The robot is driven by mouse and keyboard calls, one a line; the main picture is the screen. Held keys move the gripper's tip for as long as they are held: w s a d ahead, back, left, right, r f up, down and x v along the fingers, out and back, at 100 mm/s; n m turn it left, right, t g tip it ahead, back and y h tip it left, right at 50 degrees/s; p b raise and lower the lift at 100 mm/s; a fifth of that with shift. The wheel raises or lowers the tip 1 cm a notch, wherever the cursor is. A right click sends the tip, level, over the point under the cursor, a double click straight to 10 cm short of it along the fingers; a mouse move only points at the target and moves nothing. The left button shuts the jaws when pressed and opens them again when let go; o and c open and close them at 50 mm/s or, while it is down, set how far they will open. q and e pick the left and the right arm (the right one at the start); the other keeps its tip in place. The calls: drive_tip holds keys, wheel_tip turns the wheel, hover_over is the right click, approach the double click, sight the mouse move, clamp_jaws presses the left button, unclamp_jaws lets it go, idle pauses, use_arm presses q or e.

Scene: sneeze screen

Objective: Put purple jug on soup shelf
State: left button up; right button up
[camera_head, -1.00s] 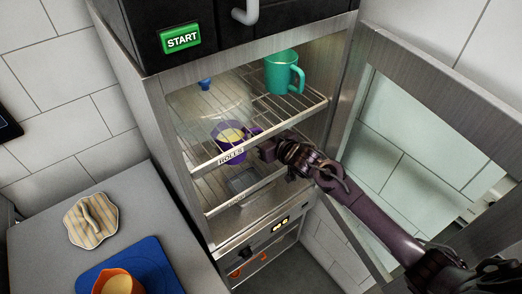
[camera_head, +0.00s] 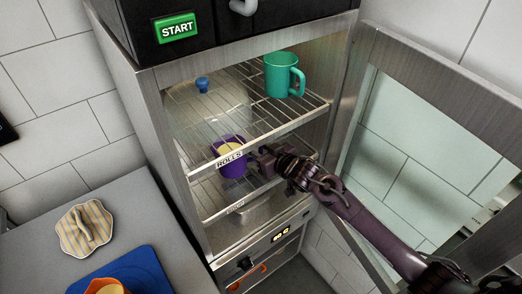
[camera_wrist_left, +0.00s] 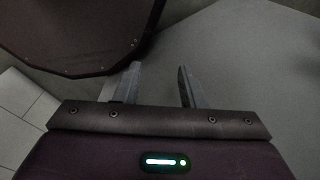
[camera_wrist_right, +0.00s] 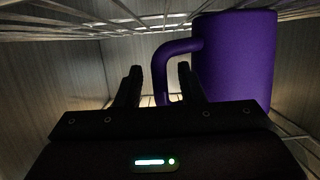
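The purple jug (camera_head: 232,168) holds pale contents and is upright inside the open cabinet, behind the ROLLS label (camera_head: 229,158). The lower rack's label (camera_head: 236,208) is below it, too small to read surely. In the right wrist view the jug (camera_wrist_right: 236,62) stands beneath the upper wire rack, right of my gripper. Whether its base touches the lower rack is hidden. My right gripper (camera_head: 262,158) is at the jug's handle side. Its fingers (camera_wrist_right: 160,82) are apart around the handle (camera_wrist_right: 168,60), with gaps visible. My left gripper (camera_wrist_left: 158,85) is open and empty.
A teal mug (camera_head: 280,76) stands on the upper rack, near a clear lid with a blue knob (camera_head: 203,84). The cabinet door (camera_head: 420,130) is open at right. A counter (camera_head: 140,190) at left holds a striped cloth-like item (camera_head: 86,228) and blue mat (camera_head: 140,268).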

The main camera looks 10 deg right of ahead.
drive_tip(key=shift+r, duration=0.15)
drive_tip(key=b+v, duration=0.1)
drive_tip(key=v, duration=1.1)
drive_tip(key=shift+b, duration=0.4)
drive_tip(key=d+f+m+g+h, duration=0.15)
drive_tip(key=d+f, duration=0.35)
drive_tip(key=f, duration=0.7)
drive_tip(key=s+d+f+m+g+h, duration=0.15)
drive_tip(key=s+f, duration=0.25)
drive_tip(key=f, duration=0.4)
drive_tip(key=s+d+f+g+h, duration=0.15)
drive_tip(key=s+f, duration=0.25)
drive_tip(key=f, duration=0.4)
drive_tip(key=s+d+f+g+h, duration=0.15)
drive_tip(key=s+f, duration=0.25)
drive_tip(key=f, duration=0.4)
drive_tip(key=s+a+f+g, duration=0.2)
drive_tip(key=s+f, duration=0.4)
drive_tip(key=s, duration=0.5)
drive_tip(key=s+a+f+g, duration=0.2)
drive_tip(key=s+f, duration=0.4)
drive_tip(key=s, duration=0.4)
drive_tip(key=s+a+f+g, duration=0.2)
drive_tip(key=s+f, duration=0.4)
drive_tip(key=s, duration=0.5)
drive_tip(key=shift+s+a+f+n, duration=0.3)
drive_tip(key=shift+n, duration=0.1)
